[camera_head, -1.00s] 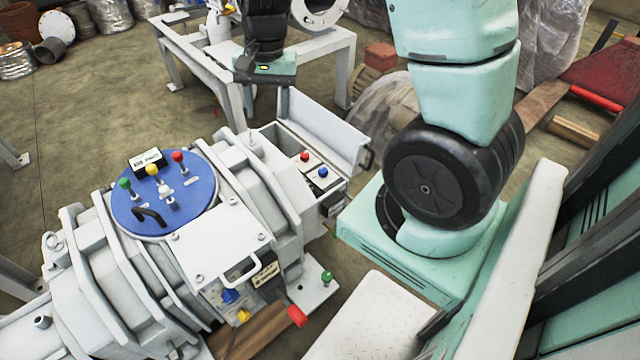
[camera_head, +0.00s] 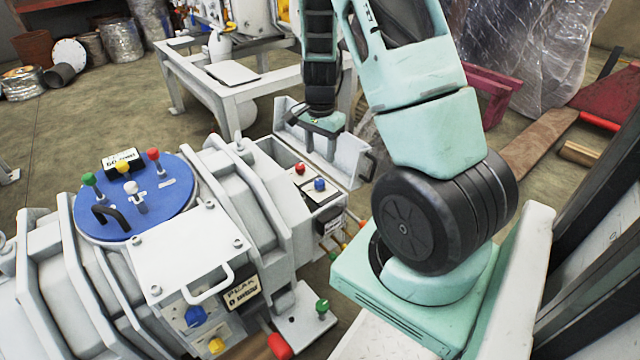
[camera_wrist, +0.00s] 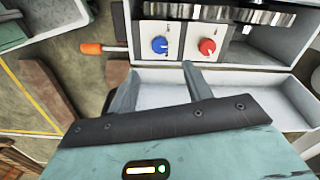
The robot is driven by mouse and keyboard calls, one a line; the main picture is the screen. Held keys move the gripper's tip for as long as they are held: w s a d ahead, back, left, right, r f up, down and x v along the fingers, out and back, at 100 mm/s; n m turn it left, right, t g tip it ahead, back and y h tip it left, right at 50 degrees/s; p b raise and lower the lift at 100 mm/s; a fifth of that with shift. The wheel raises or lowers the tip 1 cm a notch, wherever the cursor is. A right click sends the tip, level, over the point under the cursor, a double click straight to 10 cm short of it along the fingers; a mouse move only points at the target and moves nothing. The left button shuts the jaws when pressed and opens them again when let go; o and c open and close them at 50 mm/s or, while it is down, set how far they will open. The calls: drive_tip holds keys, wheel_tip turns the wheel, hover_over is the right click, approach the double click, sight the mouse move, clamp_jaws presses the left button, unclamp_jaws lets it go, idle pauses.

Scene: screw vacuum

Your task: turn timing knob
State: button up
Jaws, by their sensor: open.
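An open box on the machine's end holds a panel with a blue knob (camera_head: 320,184) and a red knob (camera_head: 300,168). In the wrist view the blue knob (camera_wrist: 159,45) is on the left and the red knob (camera_wrist: 207,47) on the right. Their labels are too small to read, so I cannot tell which is the timing knob. My gripper (camera_head: 322,150) is over the box's open lid (camera_head: 350,152). In the wrist view its two fingers (camera_wrist: 161,88) are apart and empty, pointing toward the panel, and appear clear of both knobs.
The machine's blue round cover (camera_head: 165,205) carries green, yellow, red and white knobs. Another blue knob (camera_head: 195,316) and a yellow knob (camera_head: 216,345) sit on its front panel. A metal gear (camera_wrist: 225,14) lies beyond the knobs in the box. A white frame table (camera_head: 240,85) stands behind.

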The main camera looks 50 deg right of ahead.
sight(320, 181)
wheel_tip(320, 181, down, 10)
drive_tip(key=b, duration=0.4)
drive_tip(key=shift+r, duration=0.15)
drive_tip(key=c, duration=1)
